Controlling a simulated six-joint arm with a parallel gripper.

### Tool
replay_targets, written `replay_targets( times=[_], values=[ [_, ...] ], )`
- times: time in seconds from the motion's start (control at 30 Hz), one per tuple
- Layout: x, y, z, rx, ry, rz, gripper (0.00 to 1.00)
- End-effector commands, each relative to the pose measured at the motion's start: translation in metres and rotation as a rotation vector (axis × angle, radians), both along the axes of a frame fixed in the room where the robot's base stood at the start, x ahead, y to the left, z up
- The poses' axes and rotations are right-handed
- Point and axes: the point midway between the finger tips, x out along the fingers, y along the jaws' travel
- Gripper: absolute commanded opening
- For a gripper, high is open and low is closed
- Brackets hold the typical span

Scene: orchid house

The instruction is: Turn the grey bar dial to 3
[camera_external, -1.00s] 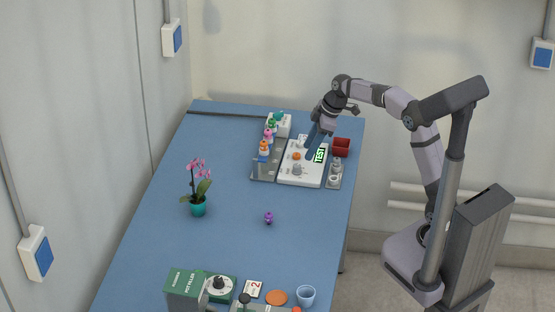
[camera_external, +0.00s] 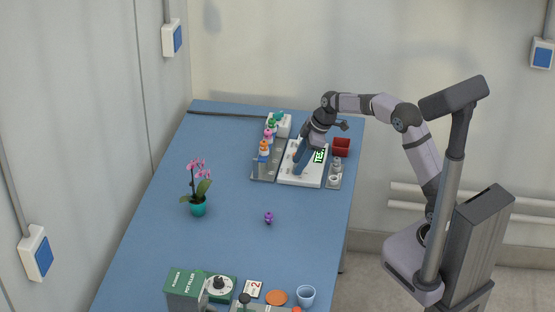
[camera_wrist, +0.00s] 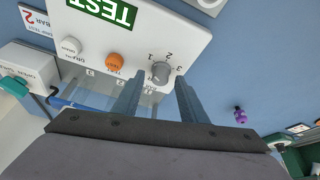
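The grey bar dial (camera_wrist: 161,73) is on the white TEST panel (camera_wrist: 175,35). The numbers 1, 2 and 3 are printed around it; I cannot tell which one it points to. My gripper (camera_wrist: 160,80) is open, with one blue finger on each side of the dial and a gap between. I cannot tell if either finger touches it. In the external view my gripper (camera_external: 298,172) points down at the front part of the white panel (camera_external: 312,182), and its fingers hide the dial.
An orange button (camera_wrist: 115,61) and a white knob (camera_wrist: 70,46) sit beside the dial. Several small bottles (camera_external: 264,148) stand left of the panel, a red bin (camera_external: 341,147) to its right. A purple object (camera_external: 269,218) and a potted orchid (camera_external: 198,206) stand on the otherwise clear mid-table.

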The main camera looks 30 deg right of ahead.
Motion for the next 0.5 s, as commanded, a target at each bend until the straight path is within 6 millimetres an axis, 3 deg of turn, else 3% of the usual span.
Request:
replay_targets(
  times=[0.33,0.5],
  values=[
    [0.0007,0.0012,-0.0032,0.000,0.000,0.000,0.36],
    [0.0007,0.0011,-0.0030,0.000,-0.001,0.000,0.00]
  ],
)
